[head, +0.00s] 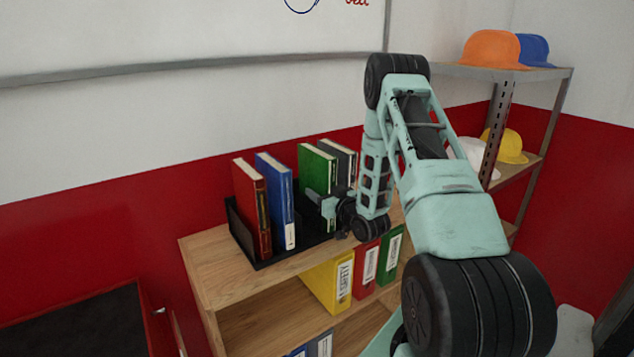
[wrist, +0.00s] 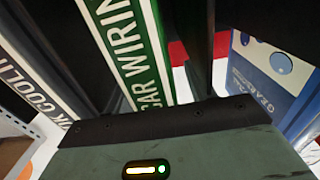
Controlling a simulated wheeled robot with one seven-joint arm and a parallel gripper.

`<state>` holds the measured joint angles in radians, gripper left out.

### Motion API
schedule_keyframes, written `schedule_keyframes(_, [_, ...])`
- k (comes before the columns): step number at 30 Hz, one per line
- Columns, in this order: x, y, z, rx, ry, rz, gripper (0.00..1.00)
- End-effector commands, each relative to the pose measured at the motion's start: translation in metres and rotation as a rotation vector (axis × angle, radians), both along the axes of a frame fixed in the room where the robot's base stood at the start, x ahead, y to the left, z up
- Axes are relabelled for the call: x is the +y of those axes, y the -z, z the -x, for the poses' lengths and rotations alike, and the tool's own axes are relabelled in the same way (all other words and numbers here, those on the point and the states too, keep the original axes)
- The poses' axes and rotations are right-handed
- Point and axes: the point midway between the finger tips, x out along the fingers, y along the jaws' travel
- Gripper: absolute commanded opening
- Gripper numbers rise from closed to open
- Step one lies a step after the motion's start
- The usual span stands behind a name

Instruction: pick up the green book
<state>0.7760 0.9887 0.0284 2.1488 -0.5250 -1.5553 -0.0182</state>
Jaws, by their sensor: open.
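The green book (head: 318,168) stands upright in the black book holder on top of the wooden shelf. My gripper (head: 322,203) is open at the front of this book, low near its spine. In the wrist view the green book (wrist: 128,45) shows its green and white spine with large lettering, just beyond the gripper body. Dark finger-like shapes lie on either side of the spine there. I cannot tell whether they touch the book. My arm and gripper hide the lower part of the book in the head view.
A dark grey book (head: 340,155) stands close to the right of the green one. A blue book (head: 275,195) and a red book (head: 250,205) stand to the left, with a gap between. Yellow, red and green binders sit on the level below. A metal rack (head: 500,140) with hard hats stands right.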

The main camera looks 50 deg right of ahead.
Motion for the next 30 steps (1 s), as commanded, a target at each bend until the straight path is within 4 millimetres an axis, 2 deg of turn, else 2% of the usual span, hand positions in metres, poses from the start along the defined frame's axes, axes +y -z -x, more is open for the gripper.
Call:
schedule_keyframes(6, [0.0, 0.001, -0.001, 0.0, 0.001, 0.0, 0.55])
schedule_keyframes(12, [0.0, 0.001, 0.0, 0.0, 0.0, 0.0, 0.0])
schedule_keyframes(24, [-0.001, -0.003, -0.001, -0.005, 0.0, 0.003, 0.0])
schedule_keyframes(30, [-0.001, -0.012, -0.001, -0.006, 0.0, 0.005, 0.0])
